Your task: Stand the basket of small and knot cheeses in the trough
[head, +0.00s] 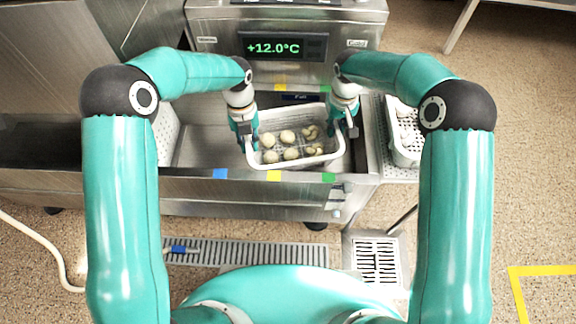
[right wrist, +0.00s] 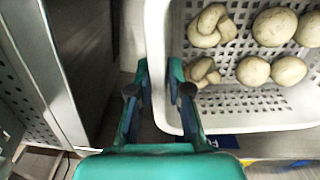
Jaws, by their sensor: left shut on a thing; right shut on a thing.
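A white perforated basket (head: 330,158) holds several small round cheeses (head: 287,136) and knot cheeses (head: 310,131). It is over the steel trough (head: 200,150), in the right part; I cannot tell whether it touches the trough floor. My left gripper (head: 250,142) is shut on the basket's left rim. My right gripper (head: 345,130) is shut on its right rim. In the right wrist view the fingers (right wrist: 160,92) close on the basket wall (right wrist: 157,50), with round cheeses (right wrist: 275,26) and knot cheeses (right wrist: 211,26) inside. The fingertips are partly hidden by the rim.
A second white basket (head: 406,157) with pale contents stands on a perforated shelf right of the trough. Another white perforated container (head: 167,135) is at the trough's left. Blue, yellow and green marks line the front edge (head: 250,174). A display (head: 285,47) reads +12.0°C.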

